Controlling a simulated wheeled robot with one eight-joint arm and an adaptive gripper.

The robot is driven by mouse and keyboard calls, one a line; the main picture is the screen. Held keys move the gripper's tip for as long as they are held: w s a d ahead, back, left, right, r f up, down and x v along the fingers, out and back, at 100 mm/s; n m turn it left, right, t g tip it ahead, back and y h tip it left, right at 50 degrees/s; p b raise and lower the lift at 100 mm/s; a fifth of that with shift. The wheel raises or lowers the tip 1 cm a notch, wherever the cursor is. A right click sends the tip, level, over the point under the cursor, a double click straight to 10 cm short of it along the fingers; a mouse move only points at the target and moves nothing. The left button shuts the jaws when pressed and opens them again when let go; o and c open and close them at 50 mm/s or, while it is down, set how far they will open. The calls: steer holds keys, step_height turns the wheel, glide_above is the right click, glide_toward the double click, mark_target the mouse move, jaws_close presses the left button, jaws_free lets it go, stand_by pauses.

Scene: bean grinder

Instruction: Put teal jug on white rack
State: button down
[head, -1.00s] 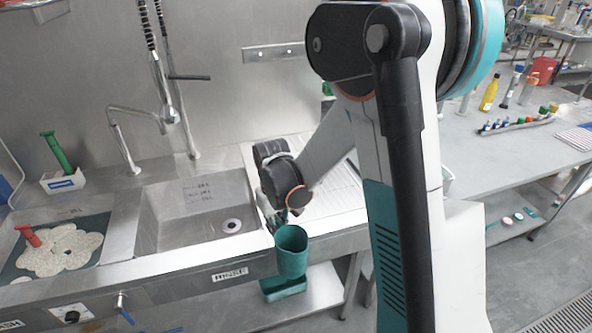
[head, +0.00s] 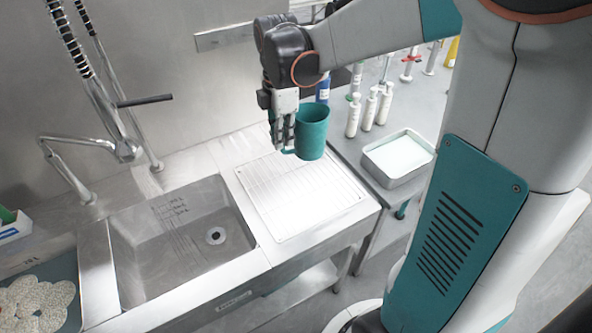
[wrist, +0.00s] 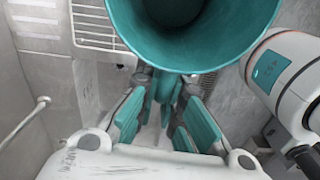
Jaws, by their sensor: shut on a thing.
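The teal jug (head: 313,136) is upright in the air in the head view, over the back right part of the white rack (head: 292,203). The white rack lies flat on the steel drainer right of the sink, and its visible part is bare. My gripper (head: 284,142) is shut on the jug's handle side, to the left of the jug body. In the wrist view the jug's open rim (wrist: 195,66) fills the top, and my gripper's teal finger pads (wrist: 164,100) close around its handle. The gap between jug and rack is hard to judge.
The sink basin (head: 185,240) is left of the rack, with a tap (head: 85,165) behind it. White bottles (head: 368,110) and a metal tray (head: 400,158) stand on the bench at right. The steel back wall rises behind the rack.

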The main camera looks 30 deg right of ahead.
steer(key=shift+w+d+r, duration=0.1)
steer(key=shift+d+r, duration=0.05)
steer(key=shift+n, duration=0.3)
step_height(320, 180, down, 20)
steer(key=b, duration=0.5)
steer(key=shift+r, duration=0.15)
steer(key=c, duration=1.7)
jaws_free()
